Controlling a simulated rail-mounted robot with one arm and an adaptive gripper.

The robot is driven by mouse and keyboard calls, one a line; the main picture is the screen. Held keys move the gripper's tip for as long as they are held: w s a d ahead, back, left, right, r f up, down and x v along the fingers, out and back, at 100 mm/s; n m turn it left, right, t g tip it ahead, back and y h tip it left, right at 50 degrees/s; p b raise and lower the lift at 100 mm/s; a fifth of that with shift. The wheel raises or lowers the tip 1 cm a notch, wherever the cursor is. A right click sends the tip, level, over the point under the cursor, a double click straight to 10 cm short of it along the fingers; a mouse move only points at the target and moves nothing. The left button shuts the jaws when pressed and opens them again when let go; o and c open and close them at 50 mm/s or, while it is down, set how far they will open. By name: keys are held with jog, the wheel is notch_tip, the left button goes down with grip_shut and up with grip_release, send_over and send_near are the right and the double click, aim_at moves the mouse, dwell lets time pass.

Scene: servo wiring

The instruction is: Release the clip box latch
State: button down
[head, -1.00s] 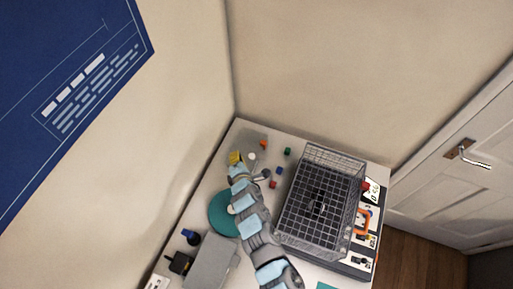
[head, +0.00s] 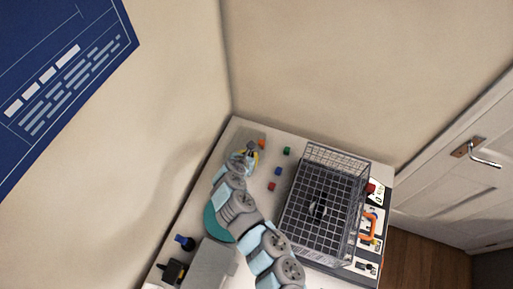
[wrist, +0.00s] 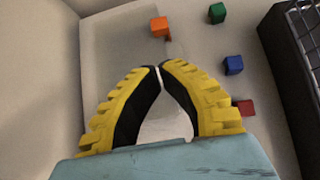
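My gripper (head: 250,152) is low over the table's back-left corner. In the wrist view its yellow and black fingers (wrist: 158,69) bow apart at the middle and come together at the tips. A pale patch (wrist: 165,122) shows between the fingers; I cannot tell whether it is held or lies below. A flat grey piece (head: 246,132) lies under the gripper, partly hidden by it. I cannot make out which thing is the clip box, and no latch is clear. A grey box (head: 208,265) stands at the front left.
Small orange (wrist: 160,27), green (wrist: 217,12), blue (wrist: 233,64) and red (wrist: 245,107) cubes lie right of my gripper. A wire basket (head: 338,152) fills the table's right side, near an orange loop (head: 369,224). My arm covers part of a teal disc (head: 214,222). Walls border the back and left.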

aim_at(259, 146)
dwell(0.3)
jog(key=shift+x, duration=2.55)
jog(key=shift+w+d+f, duration=0.1)
jog(key=shift+w+f, duration=0.1)
jog(key=shift+w, duration=0.2)
jog(key=shift+w+d+f, duration=0.2)
jog(key=shift+f, duration=0.2)
jog(key=shift+x, duration=0.9)
jog(key=shift+w+d+f, duration=0.1)
jog(key=shift+w+f, duration=0.3)
jog(key=shift+w, duration=0.05)
jog(key=shift+f, duration=0.1)
